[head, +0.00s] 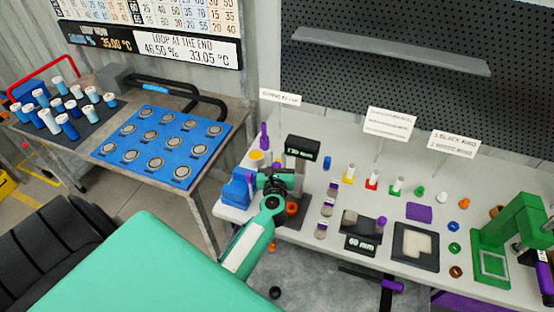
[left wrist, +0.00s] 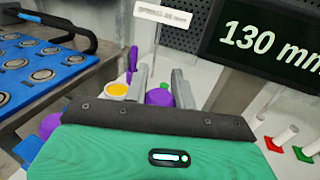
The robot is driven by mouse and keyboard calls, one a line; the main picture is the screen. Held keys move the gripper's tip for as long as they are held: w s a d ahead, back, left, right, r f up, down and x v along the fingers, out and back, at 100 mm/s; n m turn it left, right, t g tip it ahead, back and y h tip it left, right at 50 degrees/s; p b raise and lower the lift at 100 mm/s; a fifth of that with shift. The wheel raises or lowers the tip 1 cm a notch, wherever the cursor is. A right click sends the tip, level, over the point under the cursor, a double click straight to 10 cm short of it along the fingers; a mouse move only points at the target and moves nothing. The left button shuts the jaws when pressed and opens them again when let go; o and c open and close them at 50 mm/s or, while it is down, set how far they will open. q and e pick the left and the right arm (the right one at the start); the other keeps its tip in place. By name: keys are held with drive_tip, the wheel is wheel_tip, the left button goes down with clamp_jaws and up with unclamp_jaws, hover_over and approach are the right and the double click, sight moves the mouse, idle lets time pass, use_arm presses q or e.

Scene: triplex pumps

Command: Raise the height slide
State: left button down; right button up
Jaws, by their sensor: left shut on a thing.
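My left gripper (head: 268,180) is in front of and left of that post. In the left wrist view its two grey fingers (left wrist: 160,88) are shut on a rounded purple knob (left wrist: 158,97), with a bit of green behind it. Whether this knob is fixed to the height slide is hidden by my gripper in the head view. My right gripper is not seen.
A blue block (head: 236,191), a yellow-topped cup (head: 256,155) and a purple-handled tool (head: 264,138) stand close to my left gripper. Coloured pegs, a 60 mm gauge (head: 361,243) and a green press (head: 512,235) stand further right. A blue tray (head: 165,135) lies on the left bench.

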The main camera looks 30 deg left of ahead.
use_arm(q)
drive_tip(key=c, duration=1.2)
unclamp_jaws()
drive_tip(key=shift+w+r, duration=0.1)
drive_tip(key=shift+r, duration=0.3)
drive_tip(key=shift+o, duration=0.2)
drive_tip(key=shift+f, duration=0.1)
drive_tip(key=shift+s+d+f, duration=0.2)
drive_tip(key=shift+s+d, duration=0.05)
drive_tip(key=shift+s, duration=0.2)
drive_tip(key=b+v, duration=0.5)
drive_tip(key=v, duration=0.8)
drive_tip(key=shift+r, duration=0.2)
drive_tip(key=shift+f, duration=0.1)
